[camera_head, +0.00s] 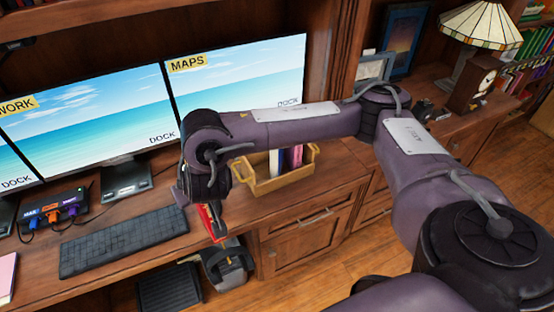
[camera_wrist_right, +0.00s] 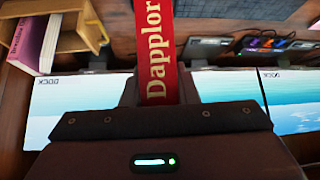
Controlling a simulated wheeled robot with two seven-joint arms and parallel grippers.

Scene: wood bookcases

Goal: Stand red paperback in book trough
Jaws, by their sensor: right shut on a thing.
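The red paperback (camera_head: 213,223) is in my right gripper (camera_head: 203,203), over the desk's front edge just right of the keyboard. In the right wrist view, the red paperback (camera_wrist_right: 160,60) shows a spine with the letters "Dapplor", and the gripper is shut on it. The yellow book trough (camera_head: 262,187) stands on the desk to the right of the gripper, apart from the red paperback. It holds a few upright books, one of them pink (camera_head: 296,157). In the wrist view the trough (camera_wrist_right: 92,22) is at upper left. My left gripper is not in view.
A black keyboard (camera_head: 122,241) lies left of the gripper. Monitors (camera_head: 240,75) stand behind it, with a hub with plugs (camera_head: 55,212) at left. A lamp (camera_head: 480,35) and a clock (camera_head: 474,82) stand at far right. Bare desk lies right of the trough.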

